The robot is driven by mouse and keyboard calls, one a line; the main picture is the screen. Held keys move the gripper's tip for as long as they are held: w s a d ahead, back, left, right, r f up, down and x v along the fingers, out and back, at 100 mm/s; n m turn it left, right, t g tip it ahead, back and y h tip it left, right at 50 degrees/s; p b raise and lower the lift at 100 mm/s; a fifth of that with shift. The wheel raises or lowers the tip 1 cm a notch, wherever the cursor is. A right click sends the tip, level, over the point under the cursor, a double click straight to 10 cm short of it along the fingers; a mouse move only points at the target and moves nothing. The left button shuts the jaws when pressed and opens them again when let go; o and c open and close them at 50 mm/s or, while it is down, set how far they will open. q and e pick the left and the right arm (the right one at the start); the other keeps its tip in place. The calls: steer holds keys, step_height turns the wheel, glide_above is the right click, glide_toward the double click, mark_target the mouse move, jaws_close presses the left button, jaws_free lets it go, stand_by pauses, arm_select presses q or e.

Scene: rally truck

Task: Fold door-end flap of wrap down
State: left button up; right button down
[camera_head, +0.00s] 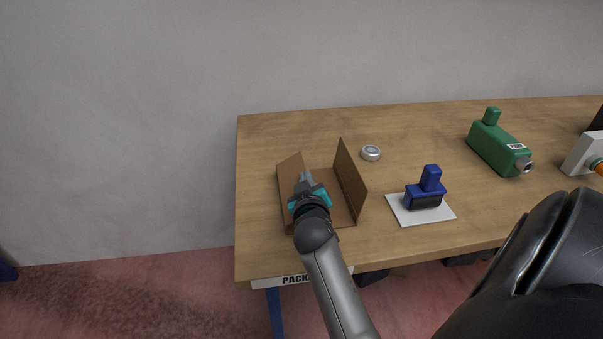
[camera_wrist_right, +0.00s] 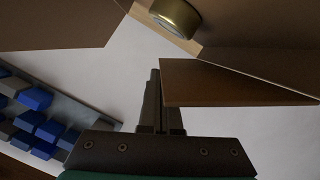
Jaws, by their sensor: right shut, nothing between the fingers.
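The brown cardboard wrap (camera_head: 341,211) lies on the table near its left end. Its right flap (camera_head: 350,181) stands up, and its left flap (camera_head: 288,170) is also raised, partly behind my arm. Which one is the door-end flap I cannot tell. My right gripper (camera_head: 306,177) is over the wrap between the two flaps, close to the left one. In the right wrist view, its fingers (camera_wrist_right: 155,95) are together and empty, beside a brown panel (camera_wrist_right: 235,85); contact is unclear. My left gripper is not in view.
On the wooden table (camera_head: 260,133) are a round tin (camera_head: 371,153), a blue stamp-like tool (camera_head: 428,188) on a white pad (camera_head: 402,214), and a green device (camera_head: 495,147). A dark part fills the lower right. The back left is clear.

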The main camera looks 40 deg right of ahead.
steer(key=shift+s+d+f+m, duration=0.1)
steer(key=shift+d+f+m, duration=0.05)
steer(key=shift+f+m, duration=0.15)
steer(key=shift+r, duration=0.15)
stand_by(0.4)
